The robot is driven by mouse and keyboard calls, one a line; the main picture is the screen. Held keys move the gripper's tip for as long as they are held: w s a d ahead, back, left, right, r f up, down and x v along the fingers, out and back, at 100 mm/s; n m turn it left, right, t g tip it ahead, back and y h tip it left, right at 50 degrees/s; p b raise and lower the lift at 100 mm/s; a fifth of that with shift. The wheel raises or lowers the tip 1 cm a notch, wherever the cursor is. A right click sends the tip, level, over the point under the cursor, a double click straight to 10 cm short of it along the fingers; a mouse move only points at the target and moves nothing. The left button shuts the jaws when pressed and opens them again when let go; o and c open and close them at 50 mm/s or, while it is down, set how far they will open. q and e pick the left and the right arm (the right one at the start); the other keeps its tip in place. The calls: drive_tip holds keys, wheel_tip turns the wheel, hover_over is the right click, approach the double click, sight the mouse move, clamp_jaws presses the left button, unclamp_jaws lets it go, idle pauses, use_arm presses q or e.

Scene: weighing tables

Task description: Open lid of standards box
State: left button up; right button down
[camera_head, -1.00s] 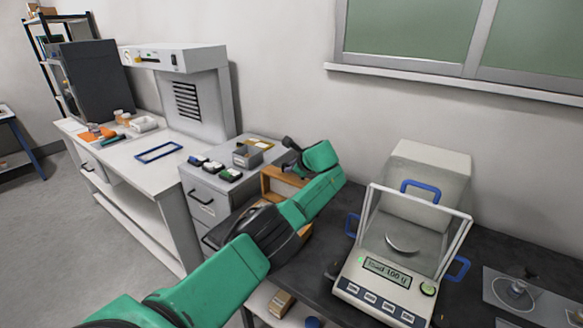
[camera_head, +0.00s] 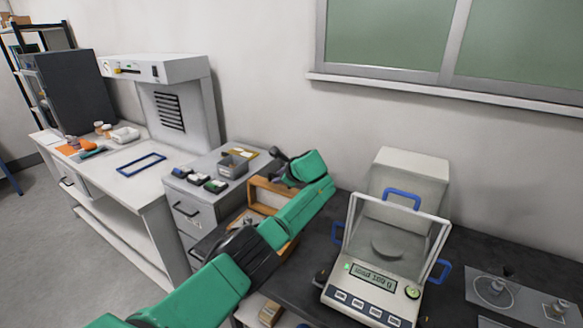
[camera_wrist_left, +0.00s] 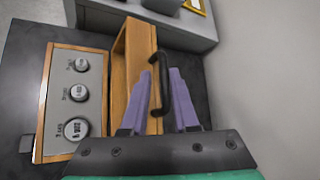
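The standards box is a wooden case with a grey insert. Its base (camera_wrist_left: 75,125) shows at the left of the left wrist view, with several round labelled weights in it. Its wooden lid (camera_wrist_left: 132,70) stands raised beside the base, so the box is open; it also shows upright in the head view (camera_head: 258,190). A black handle (camera_wrist_left: 155,78) is on the lid's outer side. My left gripper (camera_wrist_left: 161,74) has its purple fingers apart, one on each side of the handle; firm contact is not visible. My left arm hides part of the box in the head view. My right gripper is not in view.
A balance (camera_head: 372,283) with a clear shield and blue handles stands right of the box on the dark table. A grey cabinet (camera_head: 187,210) with small boxes on top is behind and left. A wall is close behind the table.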

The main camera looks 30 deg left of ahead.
use_arm(q)
drive_tip(key=b+v, duration=0.2)
drive_tip(key=v, duration=1)
drive_tip(key=shift+s+r, duration=0.2)
drive_tip(key=shift+s, duration=0.05)
